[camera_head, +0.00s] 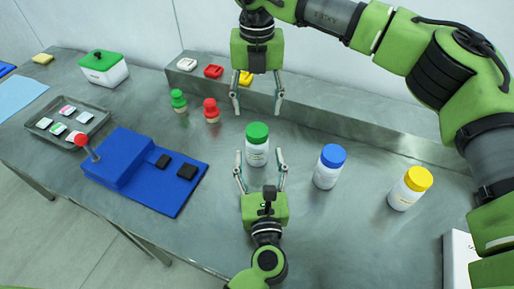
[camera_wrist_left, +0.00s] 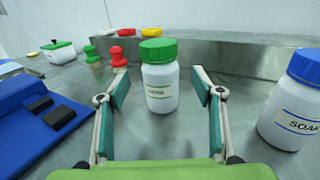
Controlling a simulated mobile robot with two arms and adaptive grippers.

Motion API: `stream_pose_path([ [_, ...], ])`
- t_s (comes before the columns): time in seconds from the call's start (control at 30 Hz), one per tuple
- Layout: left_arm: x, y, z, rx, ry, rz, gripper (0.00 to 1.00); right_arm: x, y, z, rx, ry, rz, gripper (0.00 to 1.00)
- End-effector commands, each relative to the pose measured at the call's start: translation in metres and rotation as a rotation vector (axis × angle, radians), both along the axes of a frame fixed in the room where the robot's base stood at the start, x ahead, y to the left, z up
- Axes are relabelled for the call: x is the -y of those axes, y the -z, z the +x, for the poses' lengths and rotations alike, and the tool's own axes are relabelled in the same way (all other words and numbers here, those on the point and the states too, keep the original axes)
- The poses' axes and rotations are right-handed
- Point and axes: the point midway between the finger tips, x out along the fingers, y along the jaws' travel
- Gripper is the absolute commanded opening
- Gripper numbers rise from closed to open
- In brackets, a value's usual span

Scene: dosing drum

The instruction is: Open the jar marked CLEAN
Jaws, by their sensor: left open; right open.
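A white jar with a green lid (camera_head: 257,133) stands upright on the grey table; in the left wrist view the jar (camera_wrist_left: 160,90) is straight ahead, its label too blurred to read surely. My right gripper (camera_head: 257,110) is open and empty, just beyond the green lid in the head view. A blue-lidded jar (camera_head: 328,168) stands to the right; its label reads SOAK in the left wrist view (camera_wrist_left: 298,115). A yellow-lidded jar (camera_head: 408,190) stands farther right, label unreadable.
A blue stand (camera_head: 125,158) with a red knob and black pads lies left. Green (camera_head: 178,99) and red (camera_head: 211,109) knobbed pieces stand behind it. A raised ledge (camera_head: 330,115) runs along the back. A tray (camera_head: 45,122) and green-lidded box (camera_head: 104,70) are far left.

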Motion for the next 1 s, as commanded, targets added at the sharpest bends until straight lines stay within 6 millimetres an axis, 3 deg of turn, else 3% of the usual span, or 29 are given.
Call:
stream_pose_path([
  [0.1, -0.002, -0.001, 0.024, 0.003, -0.001, -0.001, 0.61, 0.000, 0.000, 0.000, 0.000, 0.000, 0.001, 0.53],
  [0.33, -0.004, 0.000, 0.055, 0.001, 0.000, 0.000, 0.61, 0.000, 0.000, 0.000, 0.000, 0.000, 0.001, 0.53],
  [0.77, -0.006, 0.000, 0.066, 0.000, -0.001, -0.001, 0.61, 0.000, 0.000, 0.000, 0.000, 0.000, 0.001, 0.53],
  [0.87, -0.005, 0.000, 0.066, 0.000, -0.001, -0.001, 0.40, 0.000, 0.000, 0.000, 0.000, 0.000, 0.001, 0.53],
  [1.0, -0.005, 0.000, 0.065, 0.000, -0.001, -0.001, 0.03, 0.000, 0.000, 0.000, 0.000, 0.000, 0.001, 0.53],
])
